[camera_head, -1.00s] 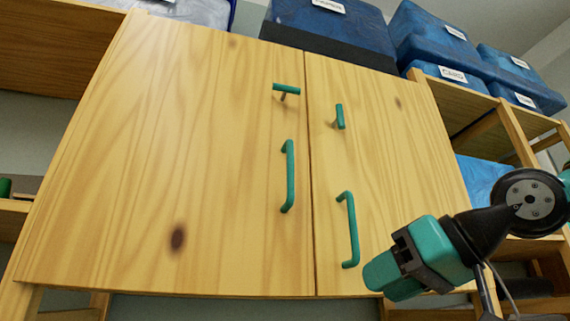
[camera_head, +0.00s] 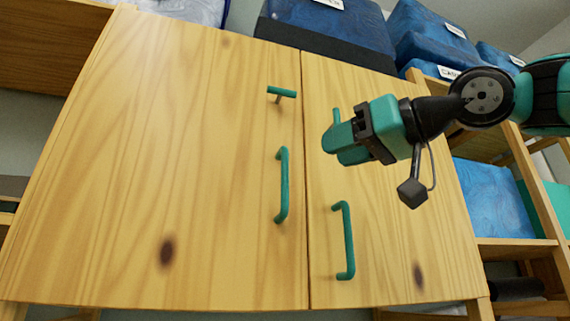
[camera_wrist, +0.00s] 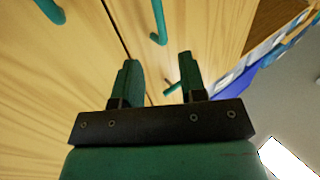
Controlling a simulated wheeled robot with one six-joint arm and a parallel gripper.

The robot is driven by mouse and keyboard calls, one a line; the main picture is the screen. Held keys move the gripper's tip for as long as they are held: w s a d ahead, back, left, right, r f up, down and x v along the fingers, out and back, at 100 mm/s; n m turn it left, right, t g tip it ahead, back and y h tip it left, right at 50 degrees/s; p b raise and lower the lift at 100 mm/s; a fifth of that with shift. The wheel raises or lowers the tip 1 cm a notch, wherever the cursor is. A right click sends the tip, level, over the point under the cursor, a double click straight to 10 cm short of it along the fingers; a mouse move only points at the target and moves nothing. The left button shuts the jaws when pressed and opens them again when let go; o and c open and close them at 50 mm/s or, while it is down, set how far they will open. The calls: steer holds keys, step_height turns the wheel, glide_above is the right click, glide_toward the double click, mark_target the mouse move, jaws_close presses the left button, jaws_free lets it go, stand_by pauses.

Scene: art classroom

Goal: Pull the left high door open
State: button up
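The left high door (camera_head: 170,150) is pale wood and shut, flush with the right door (camera_head: 385,235). It bears a long vertical teal handle (camera_head: 283,186) near the seam and a small teal T-shaped knob (camera_head: 281,93) above it. That long handle shows partly in the wrist view (camera_wrist: 48,10). My gripper (camera_head: 334,141) is in front of the right door's upper part, right of the left door's handle, and partly hides the right door's small knob. The wrist view shows my gripper's fingers (camera_wrist: 160,75) apart with nothing held between them.
The right door has its own long teal handle (camera_head: 347,240), below my gripper. Blue boxes (camera_head: 325,28) stand on top of the cabinet. An open shelf (camera_head: 515,248) with a blue box (camera_head: 490,200) is at the right. The space before the left door is clear.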

steer(key=p, duration=0.3)
glide_above(285, 204)
steer(key=d, duration=0.1)
steer(key=shift+r, duration=0.15)
steer(key=shift+w+a+p, duration=0.3)
steer(key=shift+w+a, duration=0.1)
steer(key=shift+a, duration=0.1)
jaws_close()
